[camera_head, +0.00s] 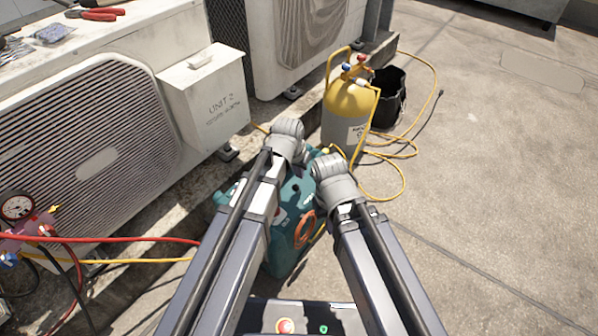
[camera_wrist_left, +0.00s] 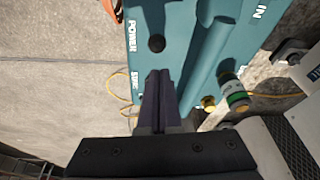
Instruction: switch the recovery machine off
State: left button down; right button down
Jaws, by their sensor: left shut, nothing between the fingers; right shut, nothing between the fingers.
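The teal recovery machine (camera_head: 283,252) stands on the roof floor, partly hidden by my arms. In the left wrist view its panel (camera_wrist_left: 180,20) shows a round black knob (camera_wrist_left: 156,43) beside the word POWER. My left gripper (camera_wrist_left: 158,74) is shut and empty, its tips over the panel just below the knob in the picture. I cannot tell whether they touch the panel. In the head view my left wrist is above the machine, hiding its fingers. My right wrist is at the machine's right side; the right gripper (camera_head: 331,163) is shut, its fingers mostly hidden.
A yellow-topped grey cylinder (camera_head: 346,115) and a black bucket (camera_head: 389,98) stand behind the machine. Yellow hoses (camera_head: 402,180) lie on the floor. Condenser units (camera_head: 90,130) line the left, with a gauge set (camera_head: 22,215) and a red hose. Open concrete lies right.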

pick_arm(q)
jog(key=w+d+r+p, duration=0.1)
jog(key=w+r+p, duration=0.2)
jog(key=w, duration=0.1)
jog(key=s+a+r+p, duration=0.3)
jog(key=s+r+p, duration=0.2)
jog(key=s, duration=0.2)
jog(key=shift+s+a+r, duration=0.15)
jog(key=shift+s+a, duration=0.2)
jog(key=shift+s, duration=0.05)
jog(key=s+r+g+y+p, duration=0.3)
jog(key=s+p, duration=0.1)
jog(key=s, duration=1)
notch_tip(320, 180, up, 37)
jog(key=p, duration=3.7)
jog(key=shift+w+d+n+h, duration=0.2)
jog(key=shift+d+n+h, duration=0.1)
jog(key=shift+n, duration=0.1)
jog(key=shift+f, duration=0.1)
